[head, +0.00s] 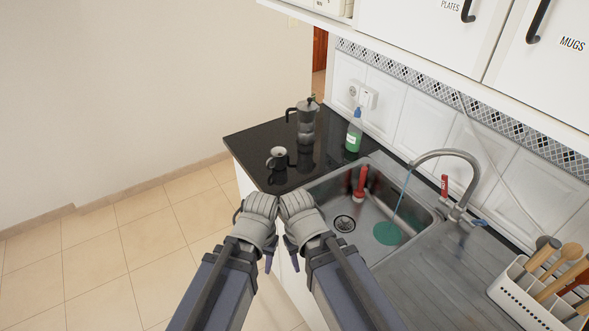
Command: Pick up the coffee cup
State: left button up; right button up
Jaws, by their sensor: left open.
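A small coffee cup (277,156) stands upright on the glossy black countertop (250,140), near its left edge, with its reflection below it. My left gripper (261,206) is just in front of the counter, below the cup in the picture and apart from it. It is open and nothing shows in it. My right gripper (295,205) is close beside the left one, by the sink's near left corner. Its fingers are seen from behind, so I cannot tell whether it is open or shut.
A moka pot (307,124) stands just behind the cup. A green soap bottle (354,134) is farther right. The steel sink (318,193) with a curved faucet (452,154) lies to the right. A utensil rack (522,292) is at lower right. Tiled floor (130,240) is clear on the left.

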aim_at(279, 153)
jog(key=j+z, duration=0.15)
jog(key=j, duration=2.35)
jog(key=z, duration=1.2)
